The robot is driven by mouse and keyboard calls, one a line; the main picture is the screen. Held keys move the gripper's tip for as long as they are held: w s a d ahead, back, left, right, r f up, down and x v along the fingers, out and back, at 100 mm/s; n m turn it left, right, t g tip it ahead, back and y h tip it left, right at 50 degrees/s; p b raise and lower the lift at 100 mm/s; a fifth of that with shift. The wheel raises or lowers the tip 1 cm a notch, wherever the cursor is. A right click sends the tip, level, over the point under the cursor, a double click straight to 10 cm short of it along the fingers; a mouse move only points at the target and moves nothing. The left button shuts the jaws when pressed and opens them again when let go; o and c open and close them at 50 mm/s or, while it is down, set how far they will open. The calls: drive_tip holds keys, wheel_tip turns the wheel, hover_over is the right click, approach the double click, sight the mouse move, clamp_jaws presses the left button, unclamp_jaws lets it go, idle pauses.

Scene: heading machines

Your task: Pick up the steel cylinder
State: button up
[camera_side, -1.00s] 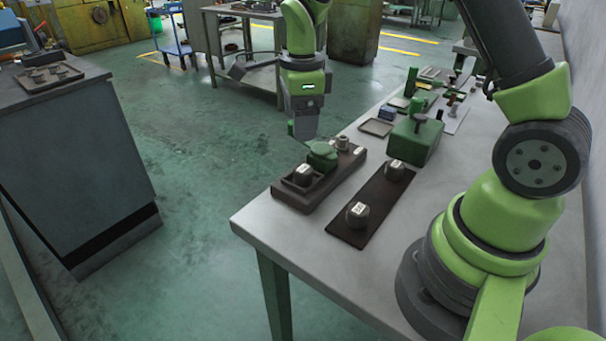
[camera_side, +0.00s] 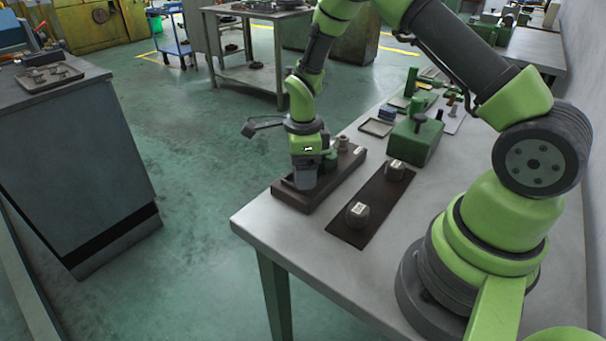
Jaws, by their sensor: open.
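My gripper (camera_side: 304,184) is low over the front end of a dark fixture block (camera_side: 322,197), pointing down. Its fingers are small and dark here, and it is open. The labelled grey cylinder at that end of the block is hidden by my gripper, so I cannot tell whether the fingers touch it. I cannot tell which is steel.
A green box-shaped unit (camera_side: 414,140) with a dark knob stands behind the mat (camera_side: 348,234). A small shallow tray (camera_side: 376,127) and several small parts lie farther back. The table's front left corner (camera_side: 252,222) is clear.

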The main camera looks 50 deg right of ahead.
drive_tip(key=shift+c, duration=0.2)
drive_tip(key=c, duration=1.2)
drive_tip(key=shift+r, duration=0.1)
